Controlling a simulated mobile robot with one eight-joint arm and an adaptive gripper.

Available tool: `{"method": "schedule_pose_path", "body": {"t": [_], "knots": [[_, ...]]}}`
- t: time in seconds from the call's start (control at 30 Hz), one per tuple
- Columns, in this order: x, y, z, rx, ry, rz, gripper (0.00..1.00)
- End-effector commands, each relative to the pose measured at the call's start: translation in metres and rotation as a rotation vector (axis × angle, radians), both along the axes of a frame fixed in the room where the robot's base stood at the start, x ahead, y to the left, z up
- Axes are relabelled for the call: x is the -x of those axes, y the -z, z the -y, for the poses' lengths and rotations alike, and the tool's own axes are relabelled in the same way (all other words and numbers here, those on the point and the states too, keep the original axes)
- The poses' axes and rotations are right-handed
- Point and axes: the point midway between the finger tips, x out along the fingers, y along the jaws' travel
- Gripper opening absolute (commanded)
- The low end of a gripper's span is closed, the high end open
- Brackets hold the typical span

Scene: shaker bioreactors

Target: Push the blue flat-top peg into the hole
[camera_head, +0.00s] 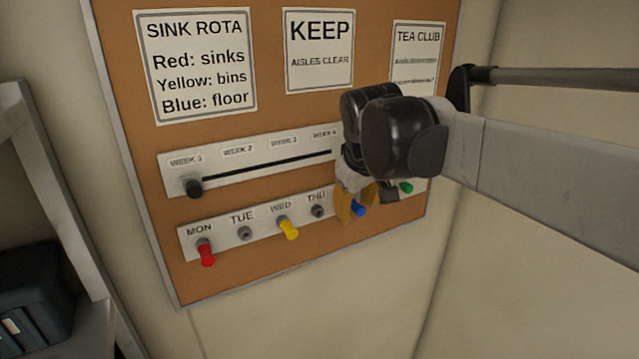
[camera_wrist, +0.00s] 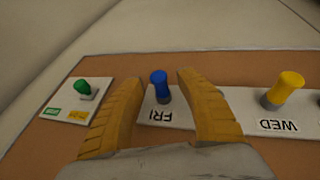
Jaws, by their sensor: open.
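The blue peg (camera_head: 358,210) sticks out from the lower white strip on the corkboard, to the right of the THU hole. In the wrist view the blue peg (camera_wrist: 159,80) stands in a grey collar above the upside-down FRI label. My gripper (camera_wrist: 158,88) is open, with its yellow fingers on either side of the blue peg and gaps visible on both sides. In the head view my gripper (camera_head: 347,203) covers part of the strip around the peg, and the FRI label is hidden there.
A red peg (camera_head: 206,252) sits at MON and a yellow peg (camera_head: 287,228) at WED. TUE (camera_head: 244,233) and THU (camera_head: 317,211) hold no coloured peg. A slider knob (camera_head: 193,187) is above. Shelving (camera_head: 60,180) stands left.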

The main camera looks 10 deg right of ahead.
Motion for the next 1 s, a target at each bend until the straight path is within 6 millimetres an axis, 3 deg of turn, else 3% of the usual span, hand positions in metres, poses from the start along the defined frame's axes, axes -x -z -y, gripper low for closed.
{"method": "schedule_pose_path", "body": {"t": [0.2,0.33,0.37,1.0], "knots": [[0.0,0.0003,0.0001,0.0,0.0,0.0,0.43],[0.0,0.0002,0.0,0.0,0.0,0.0,0.06],[0.0,0.0002,0.0,0.0,0.0,0.0,0.0],[0.0076,0.0001,0.0026,0.0,0.001,0.0,0.0]]}}
